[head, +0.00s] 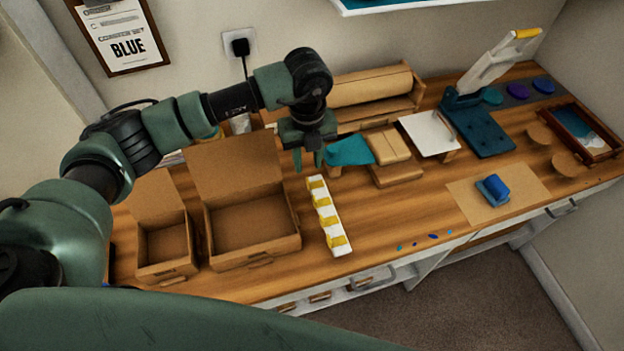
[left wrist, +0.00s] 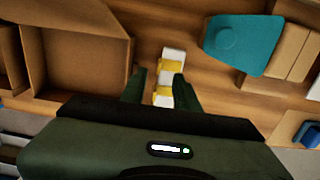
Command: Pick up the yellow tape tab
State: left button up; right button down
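Several yellow tape tabs (head: 322,201) sit spaced along a white strip (head: 333,231) that lies on the wooden bench. My left gripper (head: 308,161) points down above the bench, just behind the far end of the strip in the head view. Its fingers are apart with nothing held. In the left wrist view the strip runs between and beyond the fingers of my left gripper (left wrist: 162,88). One yellow tab (left wrist: 170,66) shows just past the fingertips, and another shows between the fingers. The gripper body hides the rest of the strip. My right gripper is not in view.
Two open cardboard boxes (head: 252,246) (head: 165,268) stand left of the strip. A blue block (head: 493,188) sits on a brown sheet (head: 465,201). Bare bench lies right of the strip.

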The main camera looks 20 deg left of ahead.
aim_at(308, 180)
pick_arm(q)
notch_tip(308, 180, down, 6)
jog(key=shift+s+r+p, duration=0.15)
jog(key=shift+r+p, duration=0.1)
jog(key=shift+p, duration=1)
jog(key=shift+f, duration=0.35)
grip_shut()
